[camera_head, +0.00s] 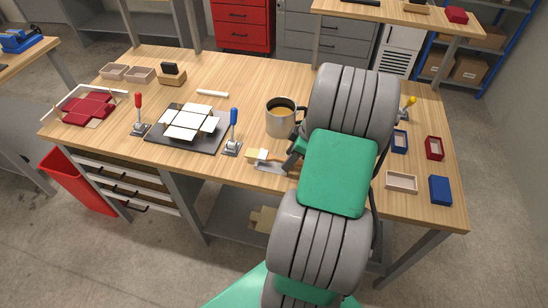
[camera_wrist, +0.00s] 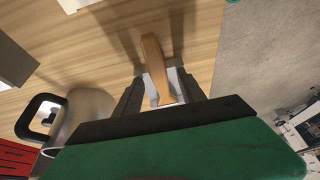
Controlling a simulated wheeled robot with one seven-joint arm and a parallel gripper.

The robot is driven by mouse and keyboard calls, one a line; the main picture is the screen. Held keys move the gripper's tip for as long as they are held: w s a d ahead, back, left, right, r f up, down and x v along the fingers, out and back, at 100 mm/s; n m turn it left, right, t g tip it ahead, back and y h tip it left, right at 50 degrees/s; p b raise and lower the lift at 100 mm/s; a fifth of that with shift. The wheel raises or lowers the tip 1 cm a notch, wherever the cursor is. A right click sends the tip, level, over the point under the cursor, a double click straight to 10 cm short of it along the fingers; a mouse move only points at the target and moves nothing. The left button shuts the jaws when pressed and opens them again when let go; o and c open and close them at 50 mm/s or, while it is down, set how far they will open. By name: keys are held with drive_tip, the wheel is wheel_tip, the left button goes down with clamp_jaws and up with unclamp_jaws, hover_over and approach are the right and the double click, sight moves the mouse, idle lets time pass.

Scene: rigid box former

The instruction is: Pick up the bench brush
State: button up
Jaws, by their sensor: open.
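A wooden handle (camera_wrist: 152,55), which looks like that of the bench brush, lies on the bench in the wrist view. It runs between the two fingers of my gripper (camera_wrist: 158,84), which are apart on either side of it. I cannot tell whether either finger touches it. The brush's far end is hidden by the gripper body, and no bristles can be made out. In the head view my gripper (camera_head: 291,160) is low over the front of the bench, mostly hidden by my arm.
A metal pot (camera_head: 281,120) with brown contents stands close behind the gripper; it also shows in the wrist view (camera_wrist: 88,112). A blue-handled clamp (camera_head: 233,142) and a dark plate with white card (camera_head: 187,126) are to the left. Small trays (camera_head: 402,181) stand right.

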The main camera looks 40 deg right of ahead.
drive_tip(key=shift+c, duration=0.2)
clamp_jaws()
idle(0.4)
